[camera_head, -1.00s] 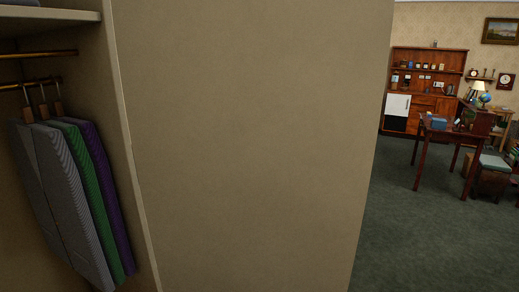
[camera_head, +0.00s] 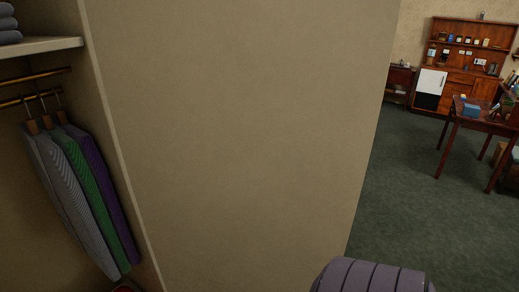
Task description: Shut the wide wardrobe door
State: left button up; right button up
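The wardrobe's wide beige door (camera_head: 235,140) stands open, a large flat panel filling the middle of the head view. Its left side meets the wardrobe's inner wall (camera_head: 108,120) along a vertical line. Its right edge is free, with the room beyond. The open wardrobe interior is at the left, with a shelf (camera_head: 40,47), brass rails (camera_head: 35,77) and several garments (camera_head: 85,190) on hangers. No handle shows on this face. Neither of my grippers is in view.
A rounded grey-purple ribbed form (camera_head: 372,278) at the bottom right overlaps the panel's lower right; I cannot tell what it is. Green carpet (camera_head: 415,205) lies open beyond. A wooden cabinet (camera_head: 470,55) and a dark red table (camera_head: 478,122) stand farther back at right.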

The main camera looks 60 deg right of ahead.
aim_at(245, 130)
jog(key=k+l+u, duration=0.15)
jog(key=l, duration=0.4)
jog(key=k+l+u, duration=0.15)
jog(key=k+l, duration=0.3)
jog(key=k+l+u, duration=0.2)
jog(key=l, duration=0.4)
jog(key=l+u, duration=0.1)
jog(key=l, duration=0.4)
jog(key=k+l+u, duration=0.1)
jog(key=l, duration=0.4)
jog(key=l+u, duration=0.15)
jog(key=l, duration=0.3)
jog(key=l+u, duration=0.1)
jog(key=l, duration=0.3)
